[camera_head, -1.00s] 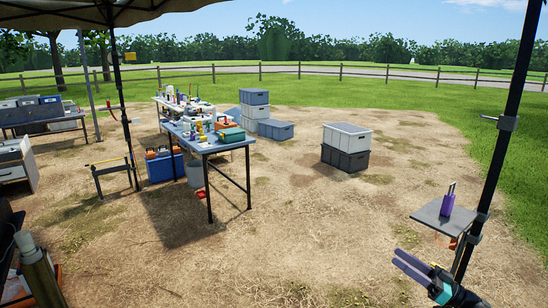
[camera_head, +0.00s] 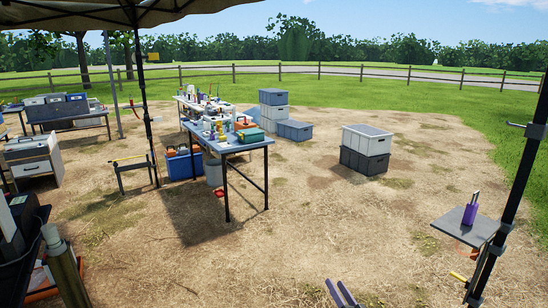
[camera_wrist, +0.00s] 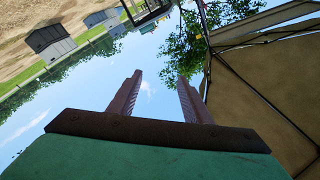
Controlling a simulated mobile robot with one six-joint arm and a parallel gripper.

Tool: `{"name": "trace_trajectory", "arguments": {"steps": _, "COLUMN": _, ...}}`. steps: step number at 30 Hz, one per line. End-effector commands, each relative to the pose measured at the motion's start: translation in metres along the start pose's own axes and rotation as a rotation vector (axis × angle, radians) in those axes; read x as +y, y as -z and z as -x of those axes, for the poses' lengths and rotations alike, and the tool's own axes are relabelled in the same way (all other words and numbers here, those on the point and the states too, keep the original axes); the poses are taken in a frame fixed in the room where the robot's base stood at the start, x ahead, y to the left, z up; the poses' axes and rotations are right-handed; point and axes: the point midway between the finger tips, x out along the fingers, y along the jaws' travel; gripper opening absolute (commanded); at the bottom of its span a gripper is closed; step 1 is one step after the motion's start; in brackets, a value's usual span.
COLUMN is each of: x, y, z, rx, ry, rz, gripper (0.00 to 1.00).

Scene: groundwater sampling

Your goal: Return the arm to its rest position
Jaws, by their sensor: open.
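My gripper (camera_head: 341,293) shows at the bottom edge of the head view, its two fingers apart and pointing up and left. In the wrist view the two fingers of my gripper (camera_wrist: 160,95) stand apart with only sky and foliage between them. It holds nothing. The rest of my arm lies below the head view's frame. A purple device (camera_head: 471,209) with a dark upright part stands on a small grey shelf (camera_head: 455,227) fixed to the canopy pole, to the right of and apart from my gripper.
A canopy pole (camera_head: 515,190) stands at the right. Loaded work tables (camera_head: 250,143) stand left of centre, with stacked grey crates (camera_head: 365,150) to their right. The central ground is open. The canopy (camera_wrist: 270,80) shows in the wrist view.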

Motion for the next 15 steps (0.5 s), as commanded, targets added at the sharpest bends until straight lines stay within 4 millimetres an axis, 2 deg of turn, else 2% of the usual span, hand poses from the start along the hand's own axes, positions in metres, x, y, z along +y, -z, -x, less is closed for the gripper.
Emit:
{"name": "trace_trajectory", "arguments": {"steps": 1, "x": 0.001, "y": -0.018, "z": 0.002, "rx": -0.023, "ry": -0.045, "rz": -0.002, "gripper": 0.45}}
{"name": "trace_trajectory", "arguments": {"steps": 8, "x": 0.023, "y": -0.089, "z": 0.019, "rx": -0.14, "ry": -0.265, "rz": 0.01, "gripper": 0.45}}
{"name": "trace_trajectory", "arguments": {"steps": 15, "x": 0.045, "y": -0.159, "z": 0.06, "rx": -0.31, "ry": -0.482, "rz": 0.036, "gripper": 0.45}}
